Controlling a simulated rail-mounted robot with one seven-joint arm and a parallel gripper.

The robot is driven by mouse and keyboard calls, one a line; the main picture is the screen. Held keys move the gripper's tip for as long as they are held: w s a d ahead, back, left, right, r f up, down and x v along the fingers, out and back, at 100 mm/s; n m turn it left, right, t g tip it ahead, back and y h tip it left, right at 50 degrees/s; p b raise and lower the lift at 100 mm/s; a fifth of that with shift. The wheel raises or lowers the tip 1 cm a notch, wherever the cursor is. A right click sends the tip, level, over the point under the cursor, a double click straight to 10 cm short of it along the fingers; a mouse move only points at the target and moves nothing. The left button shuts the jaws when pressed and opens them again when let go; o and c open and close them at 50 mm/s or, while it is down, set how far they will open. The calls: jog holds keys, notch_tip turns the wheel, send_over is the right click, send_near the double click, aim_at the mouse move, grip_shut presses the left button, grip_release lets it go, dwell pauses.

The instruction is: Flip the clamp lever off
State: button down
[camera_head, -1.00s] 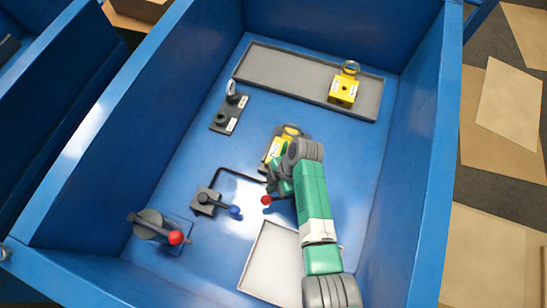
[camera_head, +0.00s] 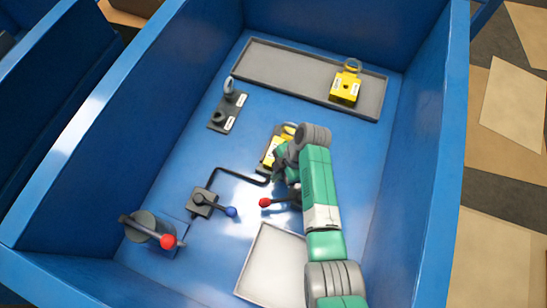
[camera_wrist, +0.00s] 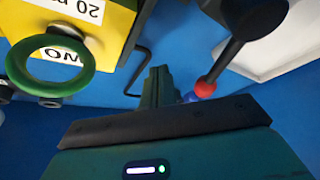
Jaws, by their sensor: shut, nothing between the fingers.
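A dark lever with a red ball knob (camera_head: 265,202) points left, just below my gripper (camera_head: 282,172) in the head view. In the wrist view the same dark lever (camera_wrist: 228,62) is at the upper right, its red ball (camera_wrist: 205,88) right of my fingers (camera_wrist: 160,72). The fingers are shut and empty, with a visible gap to the ball. My arm hides the lever's base in the head view. Which lever is the clamp's cannot be told. Another red-knobbed lever (camera_head: 167,241) is at lower left, and a blue-knobbed lever (camera_head: 231,212) is on a dark block.
A yellow block (camera_head: 271,151) is beside my gripper; its ring (camera_wrist: 48,60) is close in the wrist view. Another yellow block (camera_head: 346,88) is on the grey tray (camera_head: 270,65). A pale panel (camera_head: 272,262) lies below. Blue walls (camera_head: 423,140) enclose the space.

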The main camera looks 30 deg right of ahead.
notch_tip(320, 180, up, 8)
jog(key=w+d+p, duration=0.2)
jog(key=shift+d+r, duration=0.2)
jog(key=shift+d, duration=0.2)
